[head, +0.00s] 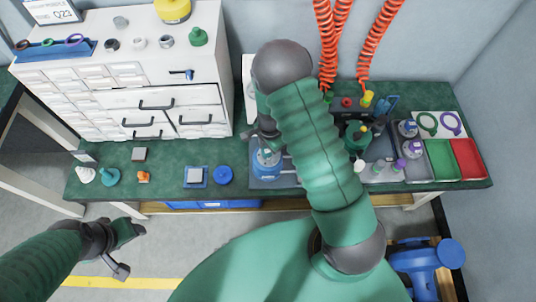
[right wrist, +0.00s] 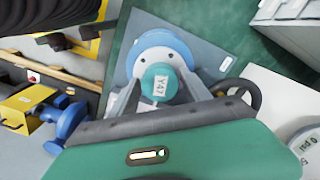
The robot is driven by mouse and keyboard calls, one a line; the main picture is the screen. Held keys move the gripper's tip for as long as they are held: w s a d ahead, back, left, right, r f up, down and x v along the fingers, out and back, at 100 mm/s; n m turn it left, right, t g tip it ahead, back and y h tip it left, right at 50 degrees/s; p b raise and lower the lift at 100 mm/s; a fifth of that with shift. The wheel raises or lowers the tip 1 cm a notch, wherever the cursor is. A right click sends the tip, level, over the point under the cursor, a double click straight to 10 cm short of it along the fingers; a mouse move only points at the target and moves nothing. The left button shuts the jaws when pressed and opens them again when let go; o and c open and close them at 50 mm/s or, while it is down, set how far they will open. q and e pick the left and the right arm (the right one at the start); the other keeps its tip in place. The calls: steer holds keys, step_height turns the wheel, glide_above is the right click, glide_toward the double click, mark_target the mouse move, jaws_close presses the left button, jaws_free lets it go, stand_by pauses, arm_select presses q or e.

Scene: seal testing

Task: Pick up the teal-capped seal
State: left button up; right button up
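A teal cap labelled "Y47" (right wrist: 160,84) sits over a round blue body (right wrist: 160,47) on a blue-grey plate in the right wrist view. The head view shows the blue body (head: 265,163) on the bench, partly covered by my right gripper. My right gripper (head: 267,137) points down over it. In the right wrist view its fingers (right wrist: 162,92) stand apart on either side of the cap; firm contact is not clear. My left gripper (head: 132,249) is open and empty, in front of the bench at lower left. A separate teal knobbed piece (head: 108,177) stands at the bench's left.
A white drawer cabinet (head: 150,95) stands at the back left. Green (head: 443,160) and red (head: 468,158) trays lie at the right end. Several bottles stand near them. Red coiled hoses (head: 326,50) hang behind. A blue vise-like tool (head: 425,262) is at lower right.

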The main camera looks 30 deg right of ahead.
mark_target(267, 150)
steer(key=shift+s+d, duration=0.1)
steer(key=shift+d, duration=0.1)
steer(key=shift+c, duration=2.3)
steer(key=shift+w+a, duration=0.2)
steer(key=shift+a, duration=0.55)
jaws_close()
steer(key=shift+d, duration=0.3)
steer(key=shift+a+r, duration=0.1)
steer(key=shift+r, duration=0.1)
step_height(267, 150, up, 3)
steer(key=shift+w+r, duration=0.1)
steer(key=s+a+r, duration=0.2)
steer(key=s+a, duration=0.9)
steer(key=a, duration=0.1)
arm_select(q)
steer(key=shift+w+p+v, duration=0.2)
steer(key=shift+p+v, duration=0.65)
steer(key=shift+p, duration=0.05)
steer(key=shift+w+p+v, duration=0.2)
steer(key=shift+p+v, duration=0.65)
steer(key=shift+p, duration=0.1)
steer(key=shift+w+p+v, duration=0.2)
steer(key=shift+p+v, duration=0.7)
arm_select(e)
steer(key=shift+s+d+r, duration=0.1)
steer(key=shift+r, duration=1.05)
steer(key=shift+d+r, duration=0.1)
steer(key=shift+r, duration=1)
